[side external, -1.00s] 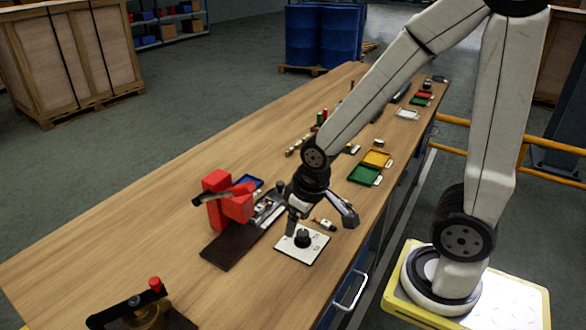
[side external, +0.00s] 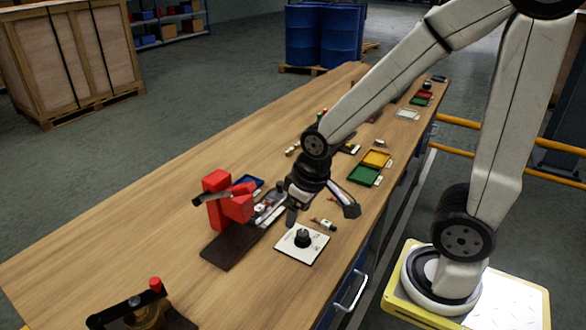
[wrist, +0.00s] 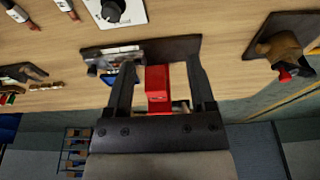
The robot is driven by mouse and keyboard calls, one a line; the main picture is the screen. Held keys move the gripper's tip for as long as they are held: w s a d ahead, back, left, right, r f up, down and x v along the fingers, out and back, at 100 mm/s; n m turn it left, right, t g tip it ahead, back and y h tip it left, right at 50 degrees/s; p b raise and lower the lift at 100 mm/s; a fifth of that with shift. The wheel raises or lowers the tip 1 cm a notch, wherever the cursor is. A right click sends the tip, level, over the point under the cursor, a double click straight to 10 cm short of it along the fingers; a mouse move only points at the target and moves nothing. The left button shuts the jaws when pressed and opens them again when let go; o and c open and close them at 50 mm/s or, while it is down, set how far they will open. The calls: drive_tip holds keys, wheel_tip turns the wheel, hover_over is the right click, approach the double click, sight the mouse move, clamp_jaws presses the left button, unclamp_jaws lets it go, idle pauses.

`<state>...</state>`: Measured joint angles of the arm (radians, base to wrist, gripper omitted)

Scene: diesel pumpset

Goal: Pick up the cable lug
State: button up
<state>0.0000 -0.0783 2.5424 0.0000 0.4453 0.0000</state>
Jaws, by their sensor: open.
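My gripper (side external: 321,213) is open and empty, above the bench beside the red toggle press. In the wrist view its two fingers (wrist: 155,64) are spread, with a red block of the press showing between them. I cannot pick out the cable lug with certainty. Small red-and-white pieces (side external: 325,223) lie on the bench beyond the white plate; similar pieces (wrist: 65,8) show at the top left of the wrist view.
The red press (side external: 228,203) on its dark base stands left of my gripper. A white plate with a black knob (side external: 303,238) lies in front. Green (side external: 363,174) and yellow (side external: 376,158) trays sit farther back. A dark-based fixture (side external: 145,312) is at the near end. The bench's left side is clear.

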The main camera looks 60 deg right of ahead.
drive_tip(key=shift+w+v, duration=0.3)
drive_tip(key=shift+v, duration=1.05)
drive_tip(key=m+g+y, duration=0.3)
drive_tip(key=m+y, duration=0.1)
drive_tip(key=m, duration=1.4)
hover_over(260, 206)
drive_tip(key=d, duration=0.4)
wheel_tip(260, 206, down, 10)
drive_tip(key=shift+a+r, duration=0.15)
drive_tip(key=shift+a+x, duration=0.15)
drive_tip(key=shift+x, duration=1.8)
drive_tip(key=shift+a+x, duration=0.1)
drive_tip(key=shift+x, duration=1.85)
drive_tip(key=shift+w+r, duration=0.1)
drive_tip(key=shift+w, duration=0.05)
drive_tip(key=shift+y, duration=0.3)
clamp_jaws()
